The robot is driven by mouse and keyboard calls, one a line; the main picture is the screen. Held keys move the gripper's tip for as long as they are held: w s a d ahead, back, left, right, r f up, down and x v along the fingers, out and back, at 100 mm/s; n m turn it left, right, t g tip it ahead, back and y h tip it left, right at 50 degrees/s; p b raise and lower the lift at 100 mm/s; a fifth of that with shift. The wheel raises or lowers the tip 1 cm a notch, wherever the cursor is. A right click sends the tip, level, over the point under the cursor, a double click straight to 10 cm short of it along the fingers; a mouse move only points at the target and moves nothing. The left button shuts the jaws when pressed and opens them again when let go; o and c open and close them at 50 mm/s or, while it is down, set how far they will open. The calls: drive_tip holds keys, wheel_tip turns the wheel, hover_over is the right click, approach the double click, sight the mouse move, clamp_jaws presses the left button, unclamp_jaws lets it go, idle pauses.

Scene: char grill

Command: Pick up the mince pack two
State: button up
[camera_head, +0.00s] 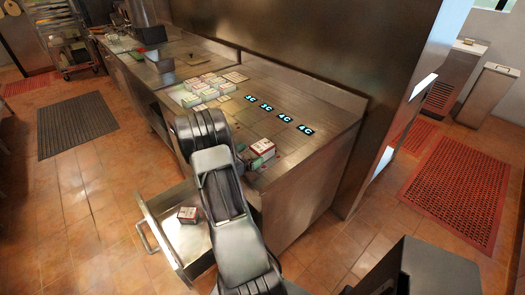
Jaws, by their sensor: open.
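Small packs, white with red and green, stand in a cluster (264,147) near the front right of the steel counter (315,115). A similar red-and-white pack (187,214) lies in the open drawer (190,240) below. I cannot tell which one is mince pack two, as no label is readable. My black arm rises in front of the counter and covers part of it. My gripper (244,157) is mostly hidden behind the arm, with a dark part showing just left of the counter cluster. It looks open, and I see nothing held in it.
Several pale packs (208,87) lie in rows farther back on the counter. Glowing markers (283,117) line its right side. A wall (290,40) stands behind. The open drawer juts over the tiled floor (110,190). A dark mat (75,122) and clear floor are at left.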

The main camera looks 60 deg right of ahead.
sight(271, 142)
drive_tip(key=shift+p+x, duration=0.55)
drive_tip(key=shift+x, duration=2.25)
drive_tip(key=c, duration=1.2)
